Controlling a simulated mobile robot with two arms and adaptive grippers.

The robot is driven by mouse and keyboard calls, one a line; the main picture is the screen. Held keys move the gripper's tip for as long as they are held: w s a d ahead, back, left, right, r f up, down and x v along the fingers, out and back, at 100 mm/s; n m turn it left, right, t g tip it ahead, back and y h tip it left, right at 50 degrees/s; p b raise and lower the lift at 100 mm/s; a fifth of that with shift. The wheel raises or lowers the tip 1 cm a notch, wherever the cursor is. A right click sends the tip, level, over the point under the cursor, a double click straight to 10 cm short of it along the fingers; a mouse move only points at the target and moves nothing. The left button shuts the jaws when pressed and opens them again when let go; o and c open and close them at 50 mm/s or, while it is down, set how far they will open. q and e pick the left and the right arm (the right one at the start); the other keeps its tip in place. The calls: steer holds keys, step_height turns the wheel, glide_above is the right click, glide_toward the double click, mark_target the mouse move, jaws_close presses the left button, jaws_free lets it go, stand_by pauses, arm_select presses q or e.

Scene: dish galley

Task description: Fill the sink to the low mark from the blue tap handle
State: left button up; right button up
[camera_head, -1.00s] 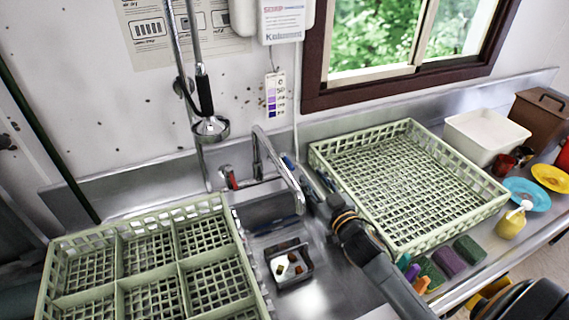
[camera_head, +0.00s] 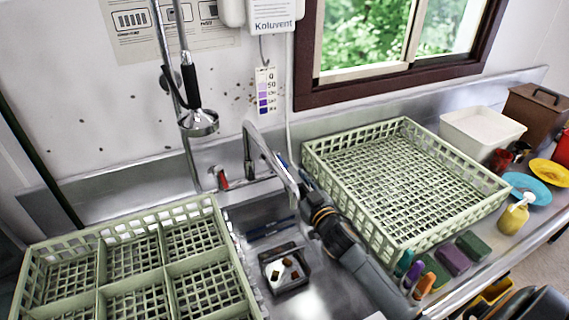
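The steel tap (camera_head: 262,150) stands at the back of the sink (camera_head: 262,215), its spout angled down to the right. Its red handle (camera_head: 222,178) is on the left. A small part of the blue handle (camera_head: 282,161) shows behind the spout on the right. My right gripper (camera_head: 303,182) is close beside the spout, just below the blue handle; its fingers are small and partly hidden, so I cannot tell whether they touch the handle. A dark square tray (camera_head: 270,286) with brown and pale scraps lies in the basin. I see no clear water level. My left gripper is out of view.
A green divided rack (camera_head: 218,215) is left of the sink and an empty green rack (camera_head: 405,124) is right. A spray head (camera_head: 198,122) hangs above the tap. A soap bottle (camera_head: 515,217), sponges (camera_head: 453,260) and plates (camera_head: 526,188) crowd the right counter.

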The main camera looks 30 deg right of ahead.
mark_target(287, 168)
steer(key=w, duration=0.8)
steer(key=shift+d+p, duration=0.2)
steer(key=shift+p, duration=0.2)
jaws_close()
